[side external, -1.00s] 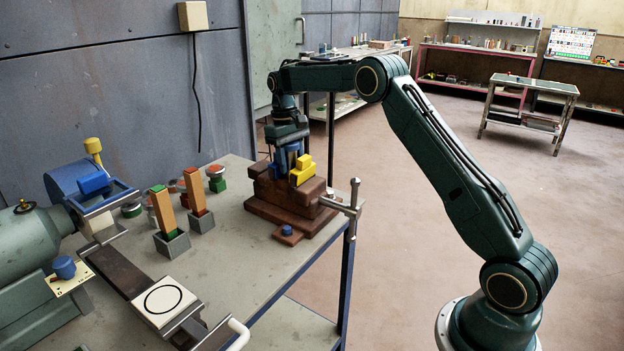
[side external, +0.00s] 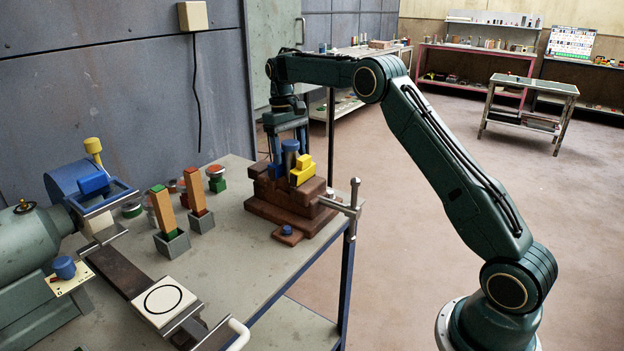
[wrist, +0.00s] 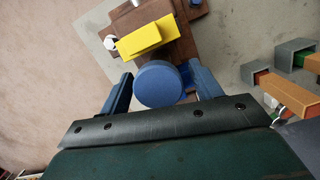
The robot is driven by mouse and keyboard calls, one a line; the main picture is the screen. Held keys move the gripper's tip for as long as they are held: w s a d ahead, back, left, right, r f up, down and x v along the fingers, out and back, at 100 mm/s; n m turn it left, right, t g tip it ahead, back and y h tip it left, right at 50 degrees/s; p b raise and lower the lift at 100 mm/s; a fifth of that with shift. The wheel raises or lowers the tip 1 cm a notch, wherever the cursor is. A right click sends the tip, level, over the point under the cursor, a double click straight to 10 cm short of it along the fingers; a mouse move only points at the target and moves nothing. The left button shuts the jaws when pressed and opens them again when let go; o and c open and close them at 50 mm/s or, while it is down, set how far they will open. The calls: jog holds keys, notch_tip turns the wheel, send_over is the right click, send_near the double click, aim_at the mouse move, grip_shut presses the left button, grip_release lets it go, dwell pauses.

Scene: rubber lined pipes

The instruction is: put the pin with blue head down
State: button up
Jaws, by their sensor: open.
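The pin with the blue head (side external: 290,147) stands upright on the brown stepped block (side external: 262,213), beside the yellow stepped piece (side external: 302,172). In the wrist view, its round blue head (wrist: 158,84) lies between my two fingers with a gap on each side. My gripper (side external: 289,150) is open and points down over the pin, its body above the head. In the wrist view my gripper (wrist: 161,88) shows a finger on either side of the head. The pin's lower part is hidden.
A metal clamp bar (side external: 342,207) sticks out at the block's right. A small brown piece with a blue knob (side external: 287,230) lies in front. Orange (side external: 163,210) and red-brown (side external: 194,190) posts stand in grey holders to the left.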

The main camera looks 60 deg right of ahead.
jog(key=shift+w+r, duration=0.2)
jog(key=shift+r, duration=1)
jog(key=shift+d+r, duration=0.1)
jog(key=shift+r, duration=0.1)
